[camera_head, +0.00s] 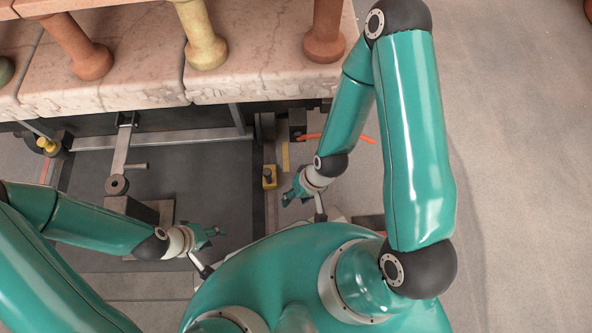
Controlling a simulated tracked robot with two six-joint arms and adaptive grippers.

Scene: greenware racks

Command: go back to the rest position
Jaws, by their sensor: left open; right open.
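My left gripper (217,232) is at the lower left of the head view, close to my body, with its fingers pointing right. It is open and holds nothing. My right gripper (289,199) hangs near the middle of the view, in front of my body, with its fingers toward the lower left. It is open and empty. A gap separates the two grippers, and neither touches the rack.
A pale stone-like slab top (130,85) runs along the upper left, with terracotta posts (92,62) and a yellowish post (207,50) on it. Below it are a dark panel (90,170) and metal bars. An orange lever (345,138) sticks out behind my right arm. Bare floor (520,180) lies at right.

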